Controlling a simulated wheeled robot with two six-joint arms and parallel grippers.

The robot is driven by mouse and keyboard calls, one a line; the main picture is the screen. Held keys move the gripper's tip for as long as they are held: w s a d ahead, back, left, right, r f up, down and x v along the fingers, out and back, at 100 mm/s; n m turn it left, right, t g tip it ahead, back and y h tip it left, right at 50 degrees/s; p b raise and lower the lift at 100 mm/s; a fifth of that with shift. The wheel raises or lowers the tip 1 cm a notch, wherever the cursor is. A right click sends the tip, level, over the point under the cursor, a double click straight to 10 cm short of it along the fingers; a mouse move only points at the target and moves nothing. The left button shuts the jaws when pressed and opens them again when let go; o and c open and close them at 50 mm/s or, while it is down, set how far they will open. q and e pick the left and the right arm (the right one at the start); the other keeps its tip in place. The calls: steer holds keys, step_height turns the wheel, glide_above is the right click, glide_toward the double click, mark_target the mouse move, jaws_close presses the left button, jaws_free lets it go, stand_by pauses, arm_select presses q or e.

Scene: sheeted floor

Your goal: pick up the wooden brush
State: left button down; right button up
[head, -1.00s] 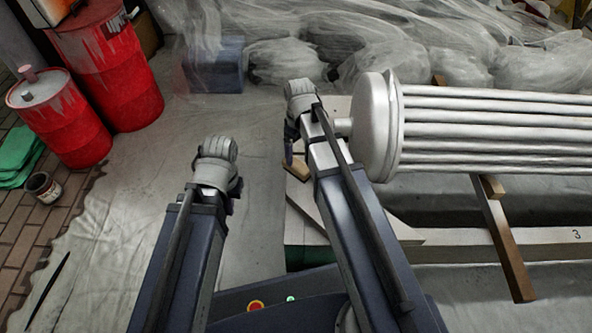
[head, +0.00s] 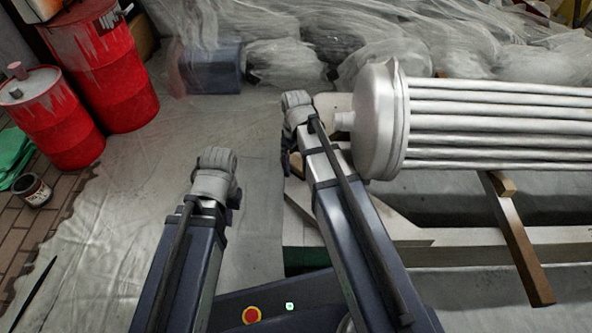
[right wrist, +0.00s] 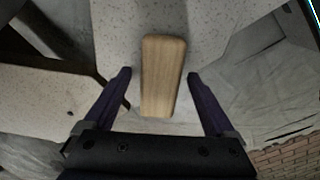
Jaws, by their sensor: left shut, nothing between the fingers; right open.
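The wooden brush (right wrist: 163,75) shows in the right wrist view as a plain light-brown wooden bar with rounded ends, lying lengthwise; I cannot see any bristles. My right gripper (right wrist: 158,75) is open, with one dark finger on each side of the bar and gaps between. I cannot tell how far above it the fingers are. In the head view the right gripper (head: 297,125) is beside the end of the metal tube bundle, and its wrist and arm hide the brush. My left gripper (head: 214,178) is shut and empty over the sheeted floor, its fingertips mostly hidden.
The metal tube bundle (head: 480,125) rests on a pale frame (head: 470,245) with wooden beams, close right of my right gripper. Red drums (head: 105,70), a small can (head: 32,190) and green cloth (head: 15,160) are at left.

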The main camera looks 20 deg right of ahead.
jaws_close()
stand_by(0.8)
